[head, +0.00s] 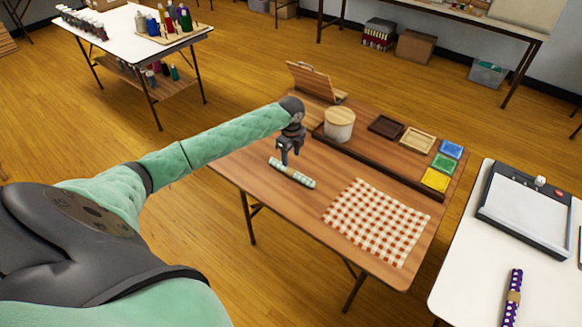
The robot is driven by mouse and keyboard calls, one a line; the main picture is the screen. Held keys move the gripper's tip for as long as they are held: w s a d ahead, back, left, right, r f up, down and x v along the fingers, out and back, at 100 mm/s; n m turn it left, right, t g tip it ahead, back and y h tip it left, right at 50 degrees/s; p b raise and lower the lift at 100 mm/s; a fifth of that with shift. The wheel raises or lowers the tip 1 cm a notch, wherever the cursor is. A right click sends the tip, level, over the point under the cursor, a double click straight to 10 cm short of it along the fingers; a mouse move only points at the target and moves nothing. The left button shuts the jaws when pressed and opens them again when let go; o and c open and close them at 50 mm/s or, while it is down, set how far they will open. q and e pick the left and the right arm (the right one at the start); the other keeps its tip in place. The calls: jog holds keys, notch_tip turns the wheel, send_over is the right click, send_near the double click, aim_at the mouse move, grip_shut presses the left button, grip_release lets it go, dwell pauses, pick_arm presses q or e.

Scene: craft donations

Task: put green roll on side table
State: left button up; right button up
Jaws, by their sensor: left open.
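The green roll (292,173), patterned in pale green and white, lies flat on the brown wooden table (240,173) near its left end. My left gripper (288,161) points down just above the roll, with its jaws open. Whether the fingertips touch the roll is hard to tell. A white table (460,262) stands at the right edge, beside the wooden table; I cannot tell if it is the side table. My right gripper is not in view.
The wooden table also holds a red checked cloth (375,222), a lidded pot (339,124), small trays and coloured squares. The white table carries a paper trimmer (527,215) and a purple dotted roll (513,296), with bare room at its front left. Another white table (110,37) stands back left.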

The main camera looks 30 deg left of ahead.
pick_arm(q)
jog(key=shift+r+b, duration=0.4)
jog(key=shift+r, duration=1.75)
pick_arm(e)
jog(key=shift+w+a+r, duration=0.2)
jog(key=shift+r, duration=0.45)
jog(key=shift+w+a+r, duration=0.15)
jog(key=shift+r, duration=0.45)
